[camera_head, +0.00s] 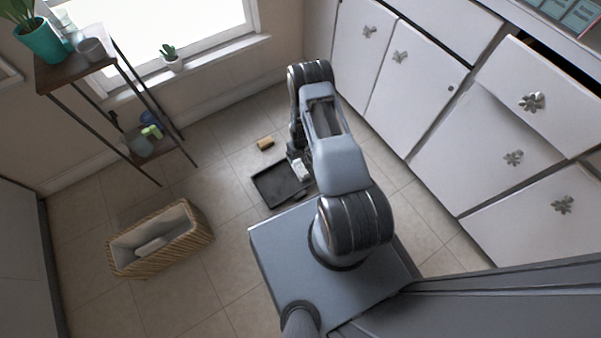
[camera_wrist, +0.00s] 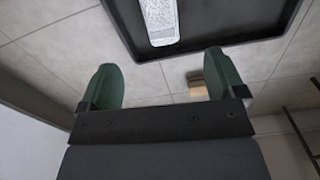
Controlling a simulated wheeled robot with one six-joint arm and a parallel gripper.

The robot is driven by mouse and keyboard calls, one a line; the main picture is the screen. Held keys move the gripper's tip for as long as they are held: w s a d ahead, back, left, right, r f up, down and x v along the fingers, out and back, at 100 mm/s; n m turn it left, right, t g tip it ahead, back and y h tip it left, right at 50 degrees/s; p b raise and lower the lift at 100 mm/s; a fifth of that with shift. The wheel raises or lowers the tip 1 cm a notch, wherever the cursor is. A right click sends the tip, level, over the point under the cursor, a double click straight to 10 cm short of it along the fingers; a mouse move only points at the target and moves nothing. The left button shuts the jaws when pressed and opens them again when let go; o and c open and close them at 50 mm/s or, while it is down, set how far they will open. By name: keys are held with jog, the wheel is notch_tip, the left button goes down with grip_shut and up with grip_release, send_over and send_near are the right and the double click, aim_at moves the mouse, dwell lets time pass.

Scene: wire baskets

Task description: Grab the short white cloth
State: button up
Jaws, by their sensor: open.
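A narrow white item with a speckled grey top and a pale end (camera_wrist: 160,22) lies on a black tray in the wrist view; I cannot tell whether it is cloth. A white item on the tray also shows in the head view (camera_head: 300,169). Another white item (camera_head: 151,246) lies inside the wicker basket (camera_head: 185,243). My gripper (camera_wrist: 161,68) is open, with its green fingers apart and nothing between them. In the wrist view, the speckled item is beyond the fingertips, apart from them. My arm largely hides the gripper in the head view.
The black tray (camera_head: 268,187) is on the tiled floor beside my base. A small tan object (camera_head: 265,143) lies behind it. White cabinets (camera_head: 420,75) line the right. Floor between basket and tray is clear.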

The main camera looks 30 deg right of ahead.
aim_at(300, 167)
notch_tip(300, 167, down, 8)
jog(key=b, duration=0.3)
jog(key=shift+s, duration=0.1)
notch_tip(300, 167, down, 5)
jog(key=b, duration=0.3)
jog(key=shift+f, duration=0.2)
jog(key=shift+r, duration=0.1)
jog(key=c, duration=1)
